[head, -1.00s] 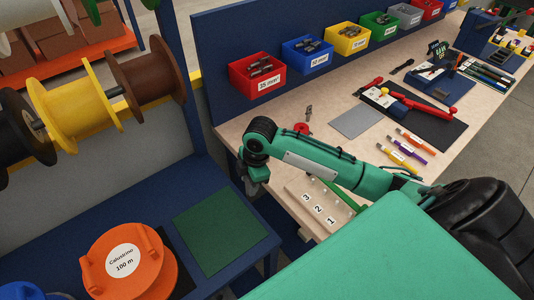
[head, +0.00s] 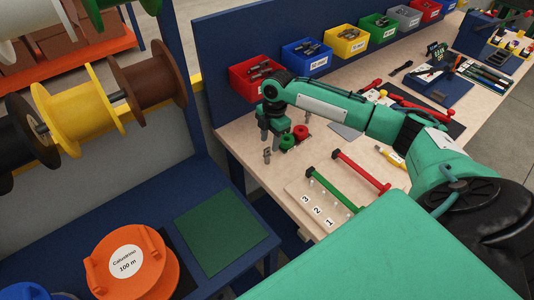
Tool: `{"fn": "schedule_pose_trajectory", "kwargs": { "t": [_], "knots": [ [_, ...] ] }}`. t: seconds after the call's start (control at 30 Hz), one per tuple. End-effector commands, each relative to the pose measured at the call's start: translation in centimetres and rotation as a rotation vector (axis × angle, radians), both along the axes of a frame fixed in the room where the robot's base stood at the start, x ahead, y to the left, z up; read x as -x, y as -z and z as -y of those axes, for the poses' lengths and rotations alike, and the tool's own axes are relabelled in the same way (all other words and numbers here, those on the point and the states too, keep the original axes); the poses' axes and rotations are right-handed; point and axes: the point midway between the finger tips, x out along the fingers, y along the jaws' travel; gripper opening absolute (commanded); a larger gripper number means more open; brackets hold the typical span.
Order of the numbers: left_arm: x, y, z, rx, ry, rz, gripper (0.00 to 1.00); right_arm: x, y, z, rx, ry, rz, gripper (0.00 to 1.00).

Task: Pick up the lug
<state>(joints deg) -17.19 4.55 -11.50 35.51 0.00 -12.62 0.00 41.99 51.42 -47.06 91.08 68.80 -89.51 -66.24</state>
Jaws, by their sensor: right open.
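A small grey metal lug (head: 267,156) stands on the light wooden bench top near its left end. My right gripper (head: 271,138) points down just above and behind it in the picture, with its fingers apart. I cannot tell whether a finger touches the lug. Another small grey metal piece (head: 308,117) stands farther back, partly behind my right arm. My left gripper is not in view.
Small red (head: 300,131) and green (head: 287,142) round items sit close right of the gripper. Bins, including a red one (head: 257,79), line the back panel.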

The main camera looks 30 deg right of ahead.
Motion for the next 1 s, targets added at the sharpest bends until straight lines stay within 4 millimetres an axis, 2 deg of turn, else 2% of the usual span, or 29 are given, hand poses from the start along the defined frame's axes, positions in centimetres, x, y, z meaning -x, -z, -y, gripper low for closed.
{"fn": "schedule_pose_trajectory", "kwargs": {
  "t": [0.1, 0.23, 0.37, 0.6, 0.9, 1.0],
  "knots": [
    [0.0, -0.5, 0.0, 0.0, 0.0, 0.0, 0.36, 0.0, 1.3, -0.2, 0.0, 0.0, -0.001, 0.41],
    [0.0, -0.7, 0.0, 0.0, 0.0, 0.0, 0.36, 0.0, 1.9, -0.3, 0.0, -0.001, -0.001, 0.41],
    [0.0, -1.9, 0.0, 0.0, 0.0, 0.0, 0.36, -0.1, 3.0, -0.7, 0.0, 0.0, -0.001, 0.41],
    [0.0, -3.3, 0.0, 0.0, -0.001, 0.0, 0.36, -0.3, 6.2, -1.1, 0.001, 0.0, 0.0, 0.41],
    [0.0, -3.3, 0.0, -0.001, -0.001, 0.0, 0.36, -0.3, 7.0, -1.2, 0.001, -0.001, 0.001, 0.41],
    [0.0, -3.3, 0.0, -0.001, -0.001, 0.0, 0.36, -0.3, 7.0, -1.2, 0.001, -0.001, 0.001, 0.24]
  ]
}}
